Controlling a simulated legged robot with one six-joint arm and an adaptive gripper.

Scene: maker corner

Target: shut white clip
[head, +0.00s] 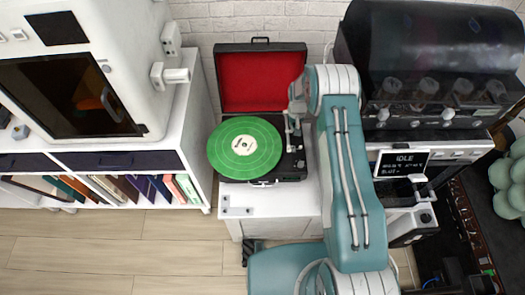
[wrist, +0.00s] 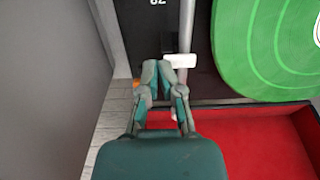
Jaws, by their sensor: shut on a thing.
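The white clip (wrist: 181,61) is a small pale block on the black deck of a record player, beside the grey tonearm (wrist: 187,22). In the wrist view, my gripper (wrist: 162,68) is closed to a narrow gap, with its fingertips at the clip's left end. The fingers hide part of what is between them. In the head view, my gripper (head: 294,112) is at the right side of the record player, partly hidden by my arm. The clip cannot be made out clearly there.
The green record (head: 245,147) lies close to the left of my gripper. The open red-lined lid (head: 262,80) stands behind it. A dark-hooded machine (head: 430,65) is at the right, and a white shelf with books (head: 130,190) at the left.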

